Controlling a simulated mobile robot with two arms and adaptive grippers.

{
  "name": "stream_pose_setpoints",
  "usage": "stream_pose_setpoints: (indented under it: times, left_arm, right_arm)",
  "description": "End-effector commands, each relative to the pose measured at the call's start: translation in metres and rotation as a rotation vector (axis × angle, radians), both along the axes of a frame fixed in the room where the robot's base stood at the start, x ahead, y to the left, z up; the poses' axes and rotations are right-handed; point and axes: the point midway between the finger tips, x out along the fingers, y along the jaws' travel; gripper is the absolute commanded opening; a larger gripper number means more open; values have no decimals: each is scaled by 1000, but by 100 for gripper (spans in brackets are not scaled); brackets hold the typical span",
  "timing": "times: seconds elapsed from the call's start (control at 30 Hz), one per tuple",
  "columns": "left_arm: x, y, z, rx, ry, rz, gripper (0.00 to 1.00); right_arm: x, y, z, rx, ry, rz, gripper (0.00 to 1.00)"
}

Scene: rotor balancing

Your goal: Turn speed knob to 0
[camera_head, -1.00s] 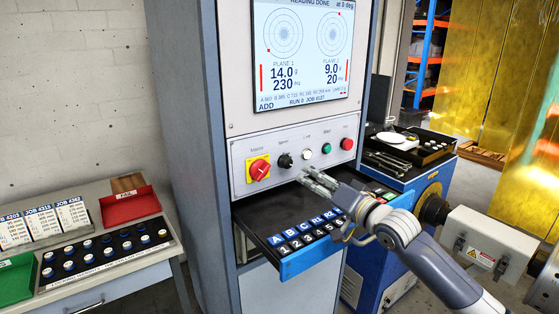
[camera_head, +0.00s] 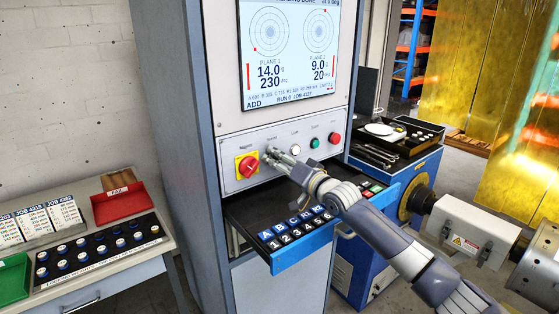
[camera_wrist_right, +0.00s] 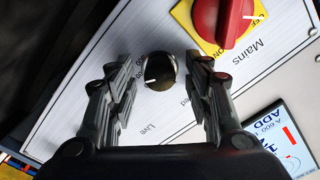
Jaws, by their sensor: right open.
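The speed knob (camera_wrist_right: 159,72) is a small black round knob with a white pointer line, on the silver control panel (camera_wrist_right: 95,50). In the right wrist view it sits between the two fingers of my open right gripper (camera_wrist_right: 160,85), which do not appear to touch it. My left gripper is not in view.
A white button (camera_head: 295,149), a green button (camera_head: 314,143) and a red button (camera_head: 334,137) sit right of the knob. The keyboard drawer (camera_head: 300,232) juts out below my right wrist. The screen (camera_head: 290,50) is above. A side table (camera_head: 100,280) stands at left.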

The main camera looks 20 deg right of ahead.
Motion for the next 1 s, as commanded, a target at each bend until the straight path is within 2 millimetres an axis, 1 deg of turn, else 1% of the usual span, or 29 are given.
stream_pose_setpoints:
  times: [0.27, 0.3, 0.37, 0.4, 0.47, 0.77, 1.0]
  left_arm:
    - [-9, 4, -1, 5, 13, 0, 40]
    - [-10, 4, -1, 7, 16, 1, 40]
    - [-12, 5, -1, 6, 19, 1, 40]
    - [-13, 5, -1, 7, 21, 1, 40]
    - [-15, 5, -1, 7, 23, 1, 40]
    - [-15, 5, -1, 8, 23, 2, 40]
    - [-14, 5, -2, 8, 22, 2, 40]
  right_arm:
    - [1, 0, -1, 0, 1, 0, 47]
    - [1, 0, -1, 0, 1, 0, 38]
    - [1, 0, -1, 0, 1, 0, 24]
    - [1, 0, -1, 0, 1, 0, 15]
    - [1, 0, -1, 0, 1, 0, 2]
    - [1, 0, -1, -15, -4, 0, 2]
    - [1, 0, -1, -108, -37, 0, 2]
